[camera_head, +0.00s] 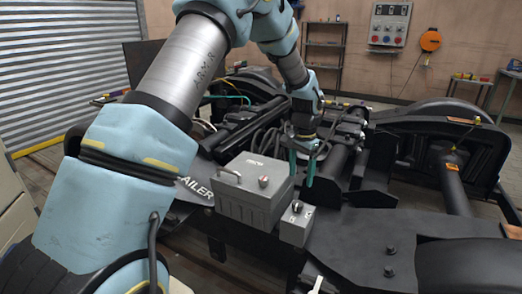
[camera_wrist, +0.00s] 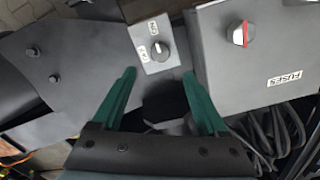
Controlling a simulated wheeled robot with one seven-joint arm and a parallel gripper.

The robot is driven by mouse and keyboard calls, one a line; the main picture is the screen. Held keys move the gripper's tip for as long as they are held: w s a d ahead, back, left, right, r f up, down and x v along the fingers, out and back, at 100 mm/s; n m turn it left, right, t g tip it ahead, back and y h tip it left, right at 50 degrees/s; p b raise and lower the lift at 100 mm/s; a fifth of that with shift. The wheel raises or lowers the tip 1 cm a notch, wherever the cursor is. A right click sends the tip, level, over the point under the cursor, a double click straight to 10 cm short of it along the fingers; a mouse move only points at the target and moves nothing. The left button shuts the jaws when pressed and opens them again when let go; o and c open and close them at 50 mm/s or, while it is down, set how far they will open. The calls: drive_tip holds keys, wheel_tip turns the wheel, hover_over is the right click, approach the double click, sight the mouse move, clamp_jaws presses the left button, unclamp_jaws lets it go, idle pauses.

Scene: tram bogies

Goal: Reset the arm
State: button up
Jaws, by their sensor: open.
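My arm (camera_head: 195,60) reaches from the lower left of the head view over the bogie and bends down at its far end. My gripper (camera_head: 302,178) points down beside the grey boxes, with its green fingers apart and nothing between them. In the wrist view, my gripper (camera_wrist: 158,72) shows two spread green fingers. Just beyond their tips is a small grey switch box (camera_wrist: 150,28) with a black knob. It also shows in the head view (camera_head: 295,232). I cannot tell whether a fingertip touches it.
Dark bogie frames (camera_head: 380,240) with cables surround the gripper. A wall panel (camera_head: 390,24) and shelf (camera_head: 325,45) stand far back.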

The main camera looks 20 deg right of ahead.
drive_tip(key=a+r+n+p, duration=0.3)
drive_tip(key=a+r, duration=0.3)
drive_tip(key=a, duration=0.5)
drive_tip(key=a+r+n+p, duration=0.3)
drive_tip(key=a+r, duration=0.4)
drive_tip(key=a, duration=0.4)
drive_tip(key=s+a+r+n+p, duration=0.1)
drive_tip(key=s+a+r+n, duration=0.1)
drive_tip(key=s+a, duration=0.3)
drive_tip(key=s+a+r+n+t+p, duration=0.1)
drive_tip(key=s+a+r+n+p, duration=0.1)
drive_tip(key=s+a, duration=0.4)
drive_tip(key=a+r+n, duration=0.1)
drive_tip(key=a+n, duration=0.1)
drive_tip(key=a, duration=0.1)
drive_tip(key=shift+a+t, duration=0.3)
drive_tip(key=shift+w+r, duration=0.1)
